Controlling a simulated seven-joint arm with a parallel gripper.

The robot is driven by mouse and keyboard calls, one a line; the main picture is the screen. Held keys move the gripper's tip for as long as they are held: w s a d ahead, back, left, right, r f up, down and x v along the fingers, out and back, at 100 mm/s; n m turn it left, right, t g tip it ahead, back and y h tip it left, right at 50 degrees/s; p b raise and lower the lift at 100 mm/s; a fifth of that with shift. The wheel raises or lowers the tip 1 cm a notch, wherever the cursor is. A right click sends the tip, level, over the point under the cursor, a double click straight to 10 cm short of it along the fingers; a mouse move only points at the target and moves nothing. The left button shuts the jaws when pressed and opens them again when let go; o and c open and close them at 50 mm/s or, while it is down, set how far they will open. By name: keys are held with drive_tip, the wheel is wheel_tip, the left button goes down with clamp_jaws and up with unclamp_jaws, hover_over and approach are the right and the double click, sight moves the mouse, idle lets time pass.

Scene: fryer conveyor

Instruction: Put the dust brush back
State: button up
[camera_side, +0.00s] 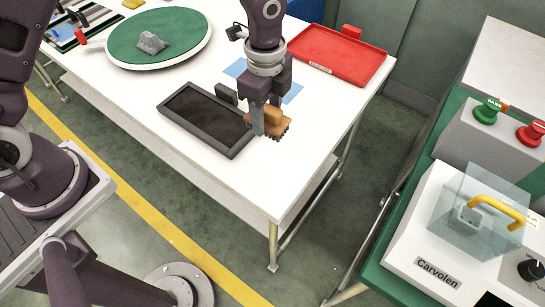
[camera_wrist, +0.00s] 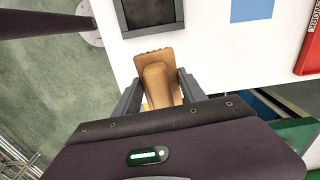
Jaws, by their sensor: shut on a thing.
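The dust brush (camera_side: 274,121) has an orange-brown wooden body and dark bristles underneath. My gripper (camera_side: 266,110) is shut on it, with a finger on either side, over the white table (camera_side: 240,185) near its front right edge. In the side view the brush is just right of the dark tray's near end; I cannot tell whether its bristles touch the table. In the wrist view the brush (camera_wrist: 158,75) sits between my two fingers (camera_wrist: 160,90), its broad end toward the top of the picture.
A dark shallow tray (camera_side: 167,112) lies left of the brush. A blue patch (camera_side: 292,93) is partly hidden behind my gripper. A red tray (camera_side: 335,55) lies at the back right. A round green turntable (camera_side: 125,45) holds a grey lump (camera_side: 151,42). The table's front is clear.

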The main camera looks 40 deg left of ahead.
drive_tip(key=shift+s+d+f+m, duration=0.2)
drive_tip(key=shift+d+f, duration=0.2)
drive_tip(key=shift+d, duration=0.15)
drive_tip(key=shift+s+d+f+m, duration=0.2)
drive_tip(key=shift+d+f, duration=0.2)
drive_tip(key=shift+d, duration=0.1)
wheel_tip(320, 180, down, 8)
drive_tip(key=shift+f, duration=0.2)
drive_tip(key=o, duration=1.5)
drive_tip(key=shift+f, duration=0.1)
drive_tip(key=shift+c, duration=0.2)
